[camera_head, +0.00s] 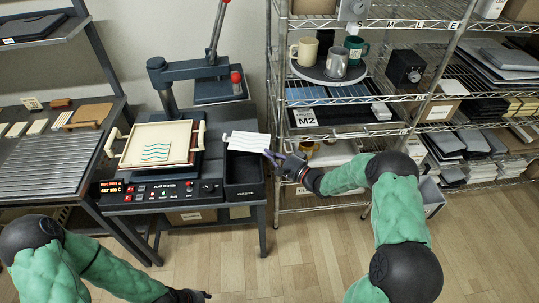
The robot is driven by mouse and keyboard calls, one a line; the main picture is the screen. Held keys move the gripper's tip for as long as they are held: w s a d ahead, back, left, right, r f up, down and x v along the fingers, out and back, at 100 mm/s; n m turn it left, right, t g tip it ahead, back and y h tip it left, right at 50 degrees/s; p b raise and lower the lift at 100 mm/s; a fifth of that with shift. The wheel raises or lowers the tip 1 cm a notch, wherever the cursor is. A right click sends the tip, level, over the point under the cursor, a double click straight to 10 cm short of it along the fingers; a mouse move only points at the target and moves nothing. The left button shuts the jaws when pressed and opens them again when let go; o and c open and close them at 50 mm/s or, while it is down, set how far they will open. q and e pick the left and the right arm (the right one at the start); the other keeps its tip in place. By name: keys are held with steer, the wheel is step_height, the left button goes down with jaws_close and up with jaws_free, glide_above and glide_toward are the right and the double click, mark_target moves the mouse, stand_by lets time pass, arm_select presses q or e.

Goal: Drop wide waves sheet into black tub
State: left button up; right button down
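A white sheet (249,142) with faint wavy lines is held over the black tub (243,189), which is marked WASTE and stands at the right of the press table. My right gripper (271,155) is at the sheet's right edge and appears shut on it. The sheet covers part of the tub's opening. Another sheet, with teal waves (156,152), lies on the cream tray (181,129) of the press. My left gripper (196,295) is low at the bottom edge, away from both sheets; its fingers are too small to read.
The press (177,83) has a tall lever and a red knob behind the tray. A wire shelf (331,131) with mugs and boxes stands close to my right gripper. A rack (42,152) with small blocks is at left. The floor in front is clear.

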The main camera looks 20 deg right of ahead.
step_height(320, 180, down, 4)
steer(key=b, duration=0.2)
steer(key=shift+b, duration=0.35)
steer(key=shift+r, duration=0.1)
steer(key=c, duration=1.4)
jaws_free()
steer(key=shift+o, duration=0.2)
steer(key=v, duration=1.2)
